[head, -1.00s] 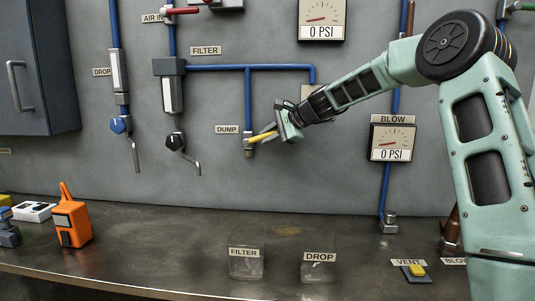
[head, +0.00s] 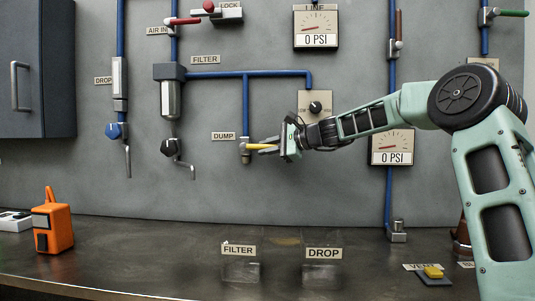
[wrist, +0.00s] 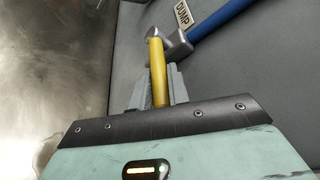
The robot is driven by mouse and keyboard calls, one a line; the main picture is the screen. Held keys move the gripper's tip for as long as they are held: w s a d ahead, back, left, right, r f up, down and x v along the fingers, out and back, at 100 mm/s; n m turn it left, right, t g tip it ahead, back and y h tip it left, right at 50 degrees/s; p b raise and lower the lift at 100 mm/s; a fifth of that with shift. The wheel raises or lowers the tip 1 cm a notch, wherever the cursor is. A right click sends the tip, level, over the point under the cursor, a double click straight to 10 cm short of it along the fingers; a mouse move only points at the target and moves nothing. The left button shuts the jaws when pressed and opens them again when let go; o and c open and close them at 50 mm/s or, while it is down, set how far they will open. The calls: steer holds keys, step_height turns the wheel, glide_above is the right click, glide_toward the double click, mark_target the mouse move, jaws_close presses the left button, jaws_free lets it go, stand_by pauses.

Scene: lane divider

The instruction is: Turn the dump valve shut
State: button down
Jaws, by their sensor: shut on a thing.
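The dump valve (head: 245,150) sits at the lower end of a blue vertical pipe, beside the DUMP label (head: 223,136). Its yellow handle (head: 262,147) points right and lies about level, across the pipe. My gripper (head: 280,147) comes from the right and is shut on the handle's outer part. In the wrist view the yellow handle (wrist: 157,70) runs from between the fingers to the grey valve body (wrist: 176,46). The fingers partly hide the handle's outer end.
A regulator knob (head: 315,107) and a 0 PSI gauge (head: 391,147) are close above and behind my arm. The filter drain (head: 171,146) hangs left of the valve. The bench (head: 150,245) below is mostly clear, with an orange tool (head: 52,225) at left.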

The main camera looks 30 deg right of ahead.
stand_by(0.3)
steer(key=c, duration=1.3)
jaws_free()
steer(key=shift+c, duration=0.2)
steer(key=b+v, duration=0.1)
steer(key=v, duration=1.6)
steer(key=shift+s, duration=0.15)
steer(key=shift+s+d, duration=0.1)
steer(key=shift+d, duration=0.05)
